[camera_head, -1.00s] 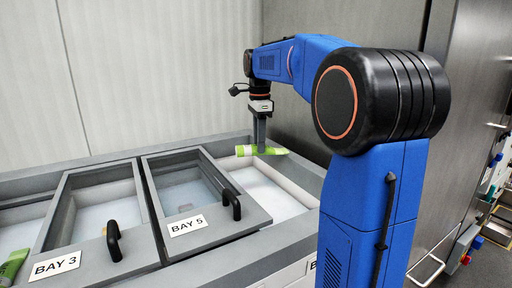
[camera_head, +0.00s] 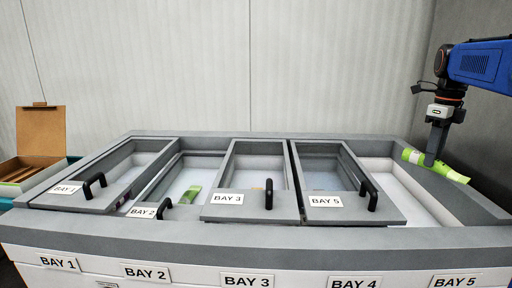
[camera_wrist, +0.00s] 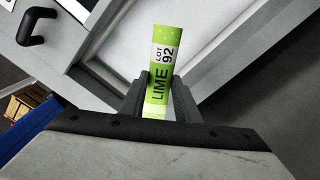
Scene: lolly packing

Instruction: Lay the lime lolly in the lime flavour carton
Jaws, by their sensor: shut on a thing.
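The lime lolly is a green and white wrapped tube (camera_head: 448,172), held above the open right-hand bay of the freezer. In the wrist view, the lime lolly (camera_wrist: 164,50) shows the words "LIME" and "LOT 92". My gripper (camera_head: 434,155) is shut on it, and in the wrist view the two fingers (camera_wrist: 160,88) press its sides. A brown carton (camera_head: 40,135) with a raised lid stands at the far left. No flavour mark on it can be read.
The grey chest freezer has front labels BAY 1 to BAY 5. Lids with black handles (camera_head: 269,194) cover parts of it. Another green wrapped lolly (camera_head: 190,194) lies in the second bay. A wall stands close behind the freezer.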

